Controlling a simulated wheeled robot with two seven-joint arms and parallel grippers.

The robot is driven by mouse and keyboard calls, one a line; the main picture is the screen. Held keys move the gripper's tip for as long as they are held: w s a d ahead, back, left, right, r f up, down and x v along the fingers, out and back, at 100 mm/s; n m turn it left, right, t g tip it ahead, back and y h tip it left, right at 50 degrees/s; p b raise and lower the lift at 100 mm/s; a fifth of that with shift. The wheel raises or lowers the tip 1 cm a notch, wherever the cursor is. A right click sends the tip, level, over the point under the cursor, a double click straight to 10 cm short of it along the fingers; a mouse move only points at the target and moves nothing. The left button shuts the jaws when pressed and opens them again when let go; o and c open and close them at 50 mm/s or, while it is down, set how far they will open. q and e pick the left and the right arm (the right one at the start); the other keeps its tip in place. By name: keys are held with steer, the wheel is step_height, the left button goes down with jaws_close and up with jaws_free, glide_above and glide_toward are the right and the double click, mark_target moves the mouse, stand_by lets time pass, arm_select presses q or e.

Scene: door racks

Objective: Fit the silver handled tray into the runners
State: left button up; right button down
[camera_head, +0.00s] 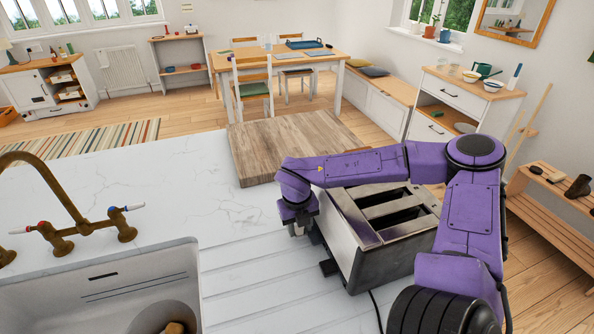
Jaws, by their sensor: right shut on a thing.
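A silver toaster-like box (375,230) with dark slots in its top stands on the white counter, partly covered by my right arm. A small dark knob or lever (328,267) sticks out low on its left side. My right gripper (300,229) points down beside the box's left end, close to its wall. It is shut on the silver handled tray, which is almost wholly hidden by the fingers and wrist. The runners cannot be made out from here. I cannot tell whether the tray touches the box. My left gripper is out of view.
A wooden board (285,145) lies behind the box. A sink (110,295) with a brass tap (60,215) is at the left. The white counter (190,190) between them is clear. A dark cord (376,312) runs down in front of the box.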

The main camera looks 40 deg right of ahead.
steer(key=shift+s+d+r+p, duration=0.15)
steer(key=shift+d+p, duration=0.15)
steer(key=shift+p, duration=0.25)
steer(key=c, duration=0.5)
jaws_free()
steer(key=shift+d, duration=0.1)
steer(key=shift+c, duration=0.2)
step_height(320, 180, up, 10)
steer(key=a+b, duration=0.1)
steer(key=shift+s+a+r, duration=0.15)
steer(key=shift+s+a, duration=0.05)
steer(key=shift+s, duration=0.05)
